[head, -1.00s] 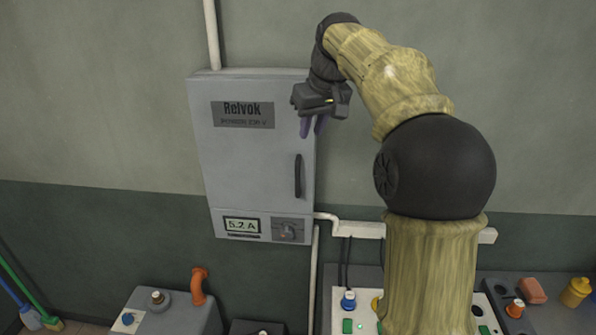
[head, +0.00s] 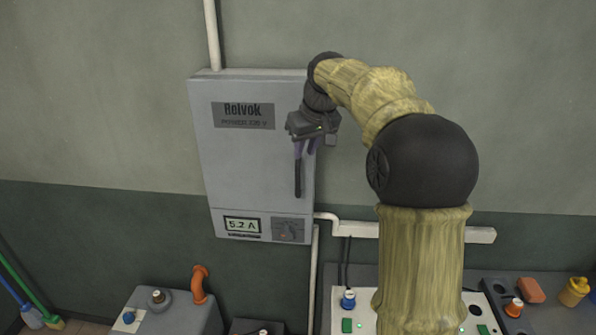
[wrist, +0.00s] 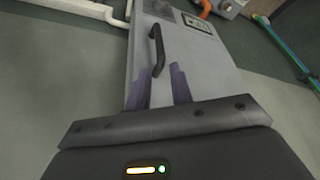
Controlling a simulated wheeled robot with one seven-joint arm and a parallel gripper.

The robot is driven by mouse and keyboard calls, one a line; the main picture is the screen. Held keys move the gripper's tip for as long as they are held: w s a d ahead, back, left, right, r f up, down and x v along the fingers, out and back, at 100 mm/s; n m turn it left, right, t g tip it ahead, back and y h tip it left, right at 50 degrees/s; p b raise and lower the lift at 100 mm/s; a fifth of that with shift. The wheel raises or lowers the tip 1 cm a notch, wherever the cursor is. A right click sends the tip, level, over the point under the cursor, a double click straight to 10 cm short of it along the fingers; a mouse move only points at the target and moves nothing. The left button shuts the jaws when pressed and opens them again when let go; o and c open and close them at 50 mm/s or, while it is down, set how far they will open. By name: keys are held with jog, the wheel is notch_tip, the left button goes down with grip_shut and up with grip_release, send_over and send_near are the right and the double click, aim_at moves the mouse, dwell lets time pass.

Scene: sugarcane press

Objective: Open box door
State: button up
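The grey electrical box (head: 236,160) hangs on the wall, its door closed. A dark vertical handle (head: 299,180) is on the right side of the door. My gripper (head: 305,149) is at the upper end of the handle in the head view. In the wrist view, its two purple fingers (wrist: 160,85) are apart, with an empty gap between them. The handle (wrist: 157,48) there lies just beyond the fingertips, nearer the left finger. I cannot tell whether a finger touches it.
The box's lower panel has a display (head: 242,225) and a rotary switch (head: 288,230). A white conduit (head: 400,231) runs along the wall to the right. Below stand a control panel (head: 364,310) and a grey machine with an orange pipe (head: 199,284).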

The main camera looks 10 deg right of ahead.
aim_at(299, 169)
jog(key=p+x, duration=0.2)
jog(key=x, duration=0.7)
jog(key=shift+w+a+f, duration=0.1)
jog(key=shift+w+f, duration=0.1)
jog(key=shift+f, duration=0.15)
grip_shut()
